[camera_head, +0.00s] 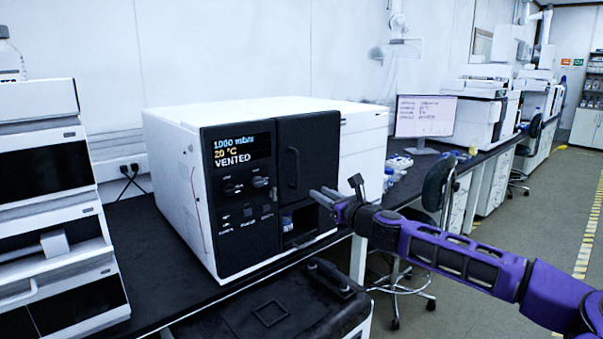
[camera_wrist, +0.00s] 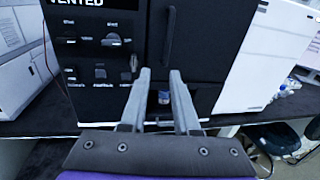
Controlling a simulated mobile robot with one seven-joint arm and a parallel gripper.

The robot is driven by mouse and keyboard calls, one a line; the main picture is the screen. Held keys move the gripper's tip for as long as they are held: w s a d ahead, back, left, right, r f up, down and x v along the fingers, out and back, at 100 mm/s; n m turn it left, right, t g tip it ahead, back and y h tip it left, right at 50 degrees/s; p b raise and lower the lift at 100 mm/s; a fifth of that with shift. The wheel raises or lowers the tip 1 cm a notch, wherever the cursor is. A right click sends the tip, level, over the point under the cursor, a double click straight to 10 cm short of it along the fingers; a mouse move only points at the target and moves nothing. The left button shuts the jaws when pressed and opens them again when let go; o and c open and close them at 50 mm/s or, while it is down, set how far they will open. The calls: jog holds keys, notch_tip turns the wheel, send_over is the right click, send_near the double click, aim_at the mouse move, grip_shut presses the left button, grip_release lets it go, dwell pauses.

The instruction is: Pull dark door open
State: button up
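The dark door (camera_head: 312,150) is the black panel on the right of the front of a white instrument (camera_head: 178,180). It appears shut. Its vertical bar handle (camera_head: 292,168) is near the door's left edge. In the wrist view the handle (camera_wrist: 169,36) stands above my fingertips, on the dark door (camera_wrist: 203,40). My gripper (camera_head: 322,197) is in front of the door's lower part, below the handle. In the wrist view my gripper (camera_wrist: 160,76) is open, with nothing between the fingers. Contact with the door cannot be told.
An opening below the door holds a small bottle (camera_head: 287,223). A control panel (camera_head: 238,180) reading "VENTED" is left of the door. A black case (camera_head: 270,313) sits low in front. A stacked instrument (camera_head: 50,210) stands left, a stool (camera_head: 438,190) right. The aisle floor (camera_head: 500,240) is clear.

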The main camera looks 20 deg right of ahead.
aim_at(298, 171)
jog(key=shift+m, duration=0.3)
jog(key=w, duration=0.5)
jog(key=w+r, duration=0.1)
jog(key=w, duration=1)
jog(key=shift+w+a+r, duration=0.15)
jog(key=shift+w+a, duration=0.15)
jog(key=shift+a, duration=0.05)
grip_shut()
dwell(0.5)
